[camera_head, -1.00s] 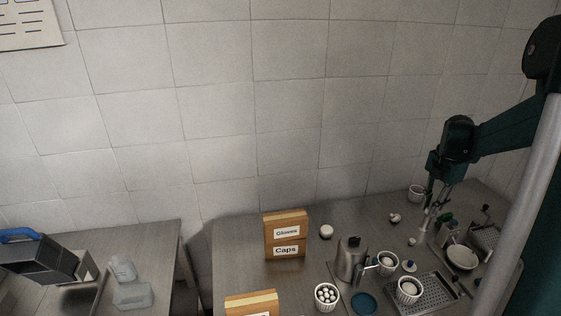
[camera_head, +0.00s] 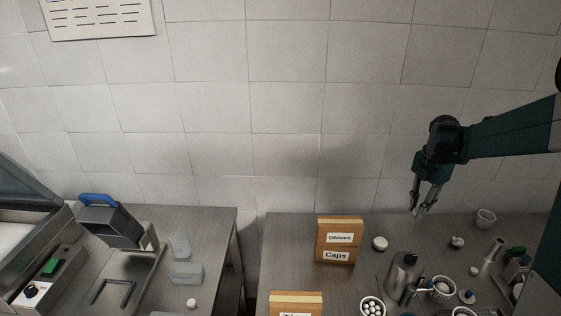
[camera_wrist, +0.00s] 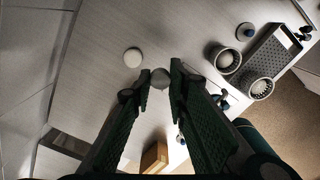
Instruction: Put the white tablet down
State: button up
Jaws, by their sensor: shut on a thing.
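My gripper (camera_head: 421,211) hangs above the back of the right-hand table in the head view, between the stacked boxes and the white cup at the back right. In the wrist view my gripper (camera_wrist: 159,78) is shut on a small round pale piece, the white tablet (camera_wrist: 160,77), between its fingertips. In the head view the tablet is too small to make out at the fingertips. The tablet is held in the air, with table surface behind it.
A larger white round thing (camera_head: 380,243) stands on the table right of the stacked Gloves and Caps boxes (camera_head: 339,241). A metal jug (camera_head: 403,272) and several white cups stand farther forward. The left table holds a small white round piece (camera_head: 192,303) and translucent containers (camera_head: 187,273).

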jog(key=w+a+n, duration=0.2)
jog(key=a+n, duration=0.1)
jog(key=a, duration=1.7)
jog(key=w+a+n, duration=0.3)
jog(key=a, duration=1.7)
jog(key=n, duration=0.7)
send_over(161, 297)
notch_tip(161, 297, down, 11)
jog(key=shift+a+f, duration=0.1)
jog(key=shift+f, duration=3.1)
